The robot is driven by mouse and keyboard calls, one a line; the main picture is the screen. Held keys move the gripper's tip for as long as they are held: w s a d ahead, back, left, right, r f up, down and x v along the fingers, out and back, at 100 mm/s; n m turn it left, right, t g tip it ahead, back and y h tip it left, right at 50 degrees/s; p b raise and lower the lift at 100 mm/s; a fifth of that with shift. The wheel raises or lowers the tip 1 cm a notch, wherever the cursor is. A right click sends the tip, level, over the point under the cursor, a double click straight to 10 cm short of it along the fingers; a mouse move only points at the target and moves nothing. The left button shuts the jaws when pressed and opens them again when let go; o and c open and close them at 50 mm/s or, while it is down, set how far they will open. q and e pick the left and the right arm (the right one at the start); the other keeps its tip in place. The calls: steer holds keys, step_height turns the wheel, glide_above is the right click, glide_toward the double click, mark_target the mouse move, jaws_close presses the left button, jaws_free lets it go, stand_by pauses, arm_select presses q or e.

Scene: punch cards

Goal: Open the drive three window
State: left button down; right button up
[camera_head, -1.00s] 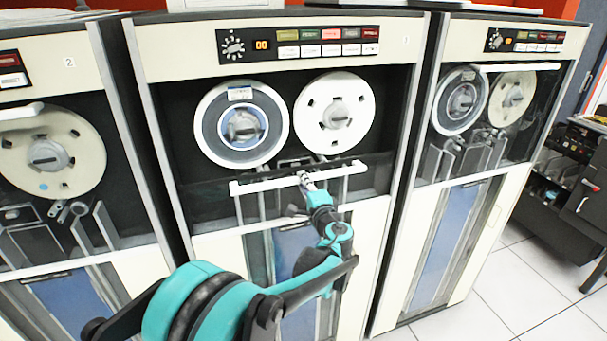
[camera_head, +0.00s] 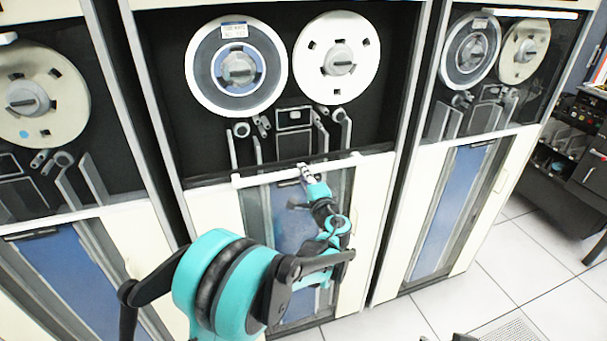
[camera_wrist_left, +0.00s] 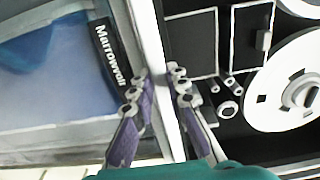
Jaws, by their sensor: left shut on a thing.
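The middle tape drive (camera_head: 155,85) has a long white handle bar (camera_head: 265,176) across the lower edge of its reel compartment. The bar is the window's handle; the clear pane itself is hard to make out. The two reels and the black panel above the bar look uncovered. My left gripper (camera_head: 305,173) is shut on the bar, right of its middle. In the left wrist view, the fingers (camera_wrist_left: 158,80) sit on both sides of the white bar (camera_wrist_left: 150,35). My right gripper is not clearly seen.
A dark equipment cart (camera_head: 575,150) stands farther right. White floor tiles (camera_head: 520,260) are clear at lower right. Small dark parts touch the bottom edge, unclear.

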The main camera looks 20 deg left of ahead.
arm_select(q)
steer(key=c, duration=1.5)
jaws_free()
steer(key=v, duration=1.2)
